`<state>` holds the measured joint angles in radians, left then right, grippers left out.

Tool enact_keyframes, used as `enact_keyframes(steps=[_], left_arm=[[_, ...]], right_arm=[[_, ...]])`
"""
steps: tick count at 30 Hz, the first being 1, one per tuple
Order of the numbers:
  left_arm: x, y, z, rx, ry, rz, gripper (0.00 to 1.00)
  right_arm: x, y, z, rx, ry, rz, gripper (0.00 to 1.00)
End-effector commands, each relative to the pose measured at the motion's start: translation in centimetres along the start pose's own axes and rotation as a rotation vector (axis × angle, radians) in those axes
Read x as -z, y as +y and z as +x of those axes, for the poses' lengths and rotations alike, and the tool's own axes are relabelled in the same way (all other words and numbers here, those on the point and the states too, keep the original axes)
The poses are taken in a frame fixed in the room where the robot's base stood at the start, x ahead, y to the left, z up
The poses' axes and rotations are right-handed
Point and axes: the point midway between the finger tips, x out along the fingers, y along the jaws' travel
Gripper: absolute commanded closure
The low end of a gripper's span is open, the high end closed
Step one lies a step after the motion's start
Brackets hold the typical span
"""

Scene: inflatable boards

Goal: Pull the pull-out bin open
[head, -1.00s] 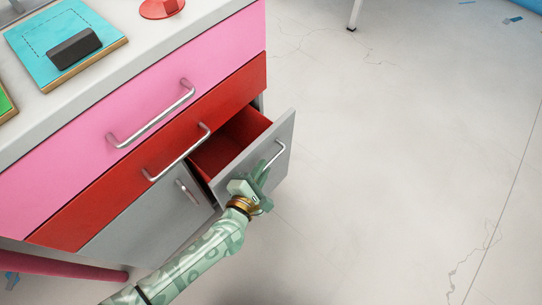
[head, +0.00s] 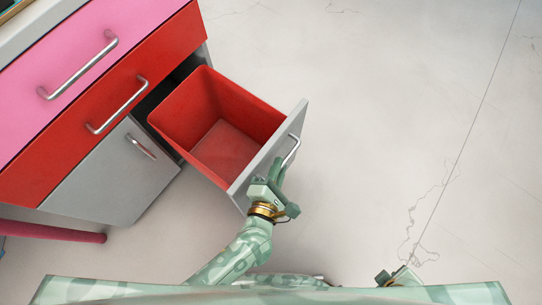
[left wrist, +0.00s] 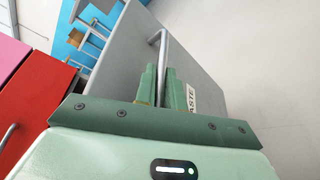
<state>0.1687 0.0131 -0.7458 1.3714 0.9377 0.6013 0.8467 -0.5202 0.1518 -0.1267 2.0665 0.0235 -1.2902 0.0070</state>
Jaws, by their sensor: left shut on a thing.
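The pull-out bin (head: 270,152) stands out from the cabinet, with a grey front and an empty red tub (head: 182,118) showing from above. Its silver bar handle (head: 292,150) is on the outer face of the front and also shows in the left wrist view (left wrist: 164,45). My left gripper (head: 277,174) is at the near part of this handle. In the left wrist view its green fingers (left wrist: 163,85) are closed around the bar. A small green part of my right arm or gripper (head: 402,276) shows at the bottom edge; its jaws cannot be made out.
The cabinet has a pink drawer (head: 130,50), a red drawer (head: 60,155) and a grey door (head: 115,175), all shut, each with a silver handle. A pink bar (head: 50,231) lies low at the left. The pale floor right of the bin is clear.

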Motion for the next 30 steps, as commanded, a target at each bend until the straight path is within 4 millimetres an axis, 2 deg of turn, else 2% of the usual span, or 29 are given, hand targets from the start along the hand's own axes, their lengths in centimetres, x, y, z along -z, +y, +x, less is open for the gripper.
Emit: enact_keyframes(steps=[11, 12, 14, 30], left_arm=[[-0.07, -0.23, -0.13, 0.003, 0.001, 0.002, 1.0], [-0.07, -0.23, -0.13, 0.003, 0.001, 0.002, 0.84], [-0.07, -0.22, -0.12, 0.003, 0.001, 0.002, 0.67], [-0.25, -0.03, -0.22, 0.0, 0.001, 0.0, 0.67]], right_arm=[[-0.02, -0.12, 0.06, 0.002, 0.0, 0.0, 0.64], [-0.04, -0.14, 0.07, 0.003, 0.0, 0.0, 0.64], [-0.07, -0.16, 0.09, 0.003, -0.001, 0.0, 0.64], [-0.19, -0.07, 0.03, 0.001, -0.001, -0.002, 0.64]])
